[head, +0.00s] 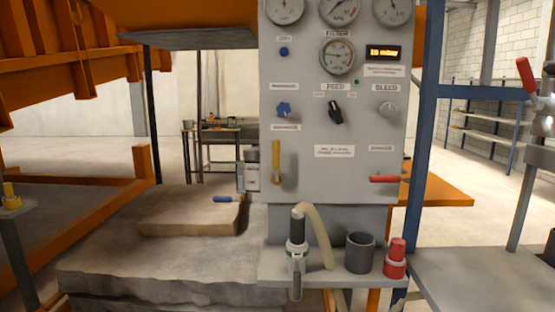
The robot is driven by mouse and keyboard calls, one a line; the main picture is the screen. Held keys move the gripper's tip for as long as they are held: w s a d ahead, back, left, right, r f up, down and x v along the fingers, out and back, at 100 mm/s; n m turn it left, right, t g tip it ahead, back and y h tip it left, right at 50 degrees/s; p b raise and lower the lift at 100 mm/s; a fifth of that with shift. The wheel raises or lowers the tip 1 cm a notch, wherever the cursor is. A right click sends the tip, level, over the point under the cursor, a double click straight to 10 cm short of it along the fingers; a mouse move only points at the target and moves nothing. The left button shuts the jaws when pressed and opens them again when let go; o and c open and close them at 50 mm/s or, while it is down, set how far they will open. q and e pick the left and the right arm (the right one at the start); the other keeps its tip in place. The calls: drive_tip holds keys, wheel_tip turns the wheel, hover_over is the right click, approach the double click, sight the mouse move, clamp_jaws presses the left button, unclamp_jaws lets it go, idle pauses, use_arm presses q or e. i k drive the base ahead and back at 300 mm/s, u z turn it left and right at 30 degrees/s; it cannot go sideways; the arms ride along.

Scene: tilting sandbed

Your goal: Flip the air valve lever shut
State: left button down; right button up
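Several valve levers show in the head view, and I cannot tell from the small labels which is the air valve lever. A yellow lever (276,160) stands upright at the lower left of the grey panel (334,122). A red lever (385,179) lies level at the panel's lower right. A blue-handled lever (227,199) lies level just left of the panel. A larger red lever (526,76) is tilted on a metal post at the right edge. Neither of my grippers is in view.
Gauges and knobs fill the panel's upper part. A blue upright (424,130) stands right of it. Stone slabs (160,255) lie left.

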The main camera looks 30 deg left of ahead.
sight(276, 143)
drive_tip(key=k, duration=0.65)
drive_tip(key=u, duration=0.25)
drive_tip(key=i, duration=0.3)
drive_tip(key=u, duration=0.7)
drive_tip(key=i, duration=1.4)
drive_tip(key=z, duration=0.55)
